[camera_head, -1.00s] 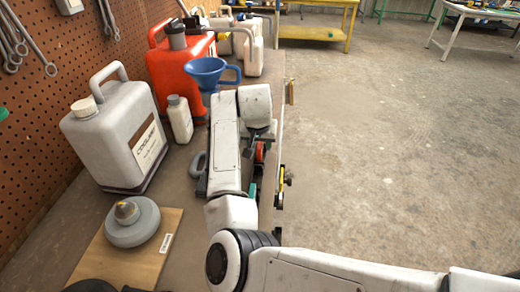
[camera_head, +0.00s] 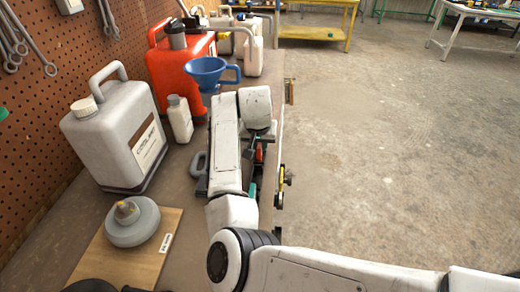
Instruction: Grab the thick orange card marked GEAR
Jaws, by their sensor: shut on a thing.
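My gripper (camera_head: 262,134) points down beneath my white wrist, over the right edge of the bench, and is mostly hidden by my own forearm. A small orange-red piece (camera_head: 260,153) shows right below it, in line with the jaws. It appears to be the orange card, with my gripper shut on it. Its marking GEAR cannot be read from here, and most of its face is hidden. I cannot tell whether it still touches the bench.
A blue funnel (camera_head: 207,72), a red canister (camera_head: 178,68), a small white bottle (camera_head: 180,119) and a large grey jug (camera_head: 115,135) stand left of my arm. A grey round item (camera_head: 132,228) sits on a wooden board nearer. Open concrete floor (camera_head: 390,150) lies right.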

